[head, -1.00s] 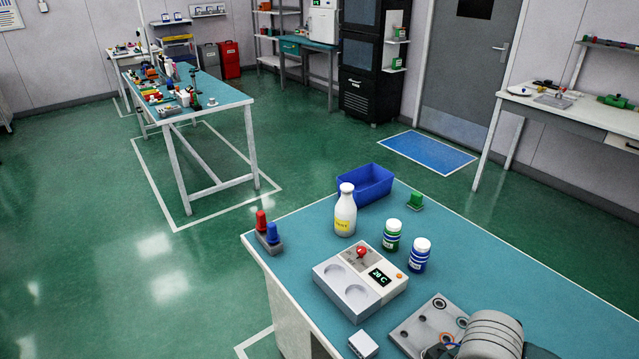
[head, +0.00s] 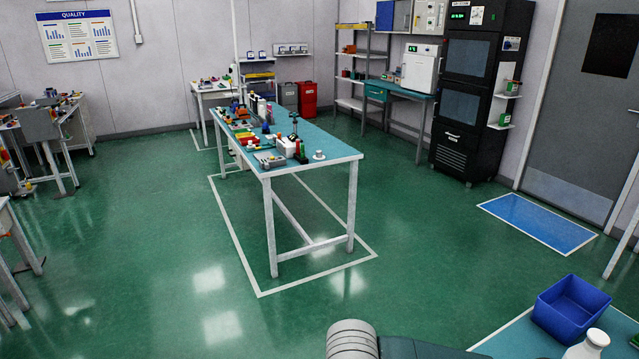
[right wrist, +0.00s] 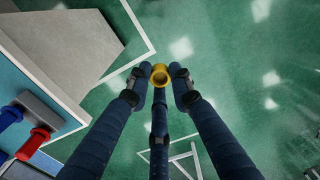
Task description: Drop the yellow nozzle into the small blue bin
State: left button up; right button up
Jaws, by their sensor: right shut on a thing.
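The yellow nozzle (right wrist: 160,76) shows in the right wrist view as a small round ring with a dark opening. My right gripper (right wrist: 161,80) is shut on it, with dark blue fingers around it, above the green floor. The blue bin (head: 571,308) stands on the near teal table at the lower right of the head view. It is open at the top, and the part of its inside that shows looks empty. The bin does not show in the right wrist view. My left gripper is in neither view.
A white bottle (head: 588,345) stands just in front of the bin, cut off by the frame. A grey holder with a red piece (right wrist: 32,144) and a blue piece (right wrist: 10,116) sits near the table edge. A cluttered workbench (head: 330,150) stands farther off, with open floor around it.

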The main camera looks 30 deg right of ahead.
aim_at(578, 317)
jog(key=i+z, duration=0.3)
jog(key=i, duration=0.15)
jog(key=i+j+z, duration=0.1)
jog(key=i+z, duration=0.25)
jog(key=i+j+z, duration=0.3)
jog(key=i, duration=0.25)
jog(key=i+z, duration=0.2)
jog(key=z, duration=0.2)
jog(key=i+z, duration=0.2)
jog(key=z, duration=0.25)
jog(key=i+z, duration=0.2)
jog(key=z, duration=0.2)
jog(key=i+j+z, duration=0.15)
jog(key=z, duration=0.3)
jog(key=i+j+z, duration=0.2)
jog(key=z, duration=0.2)
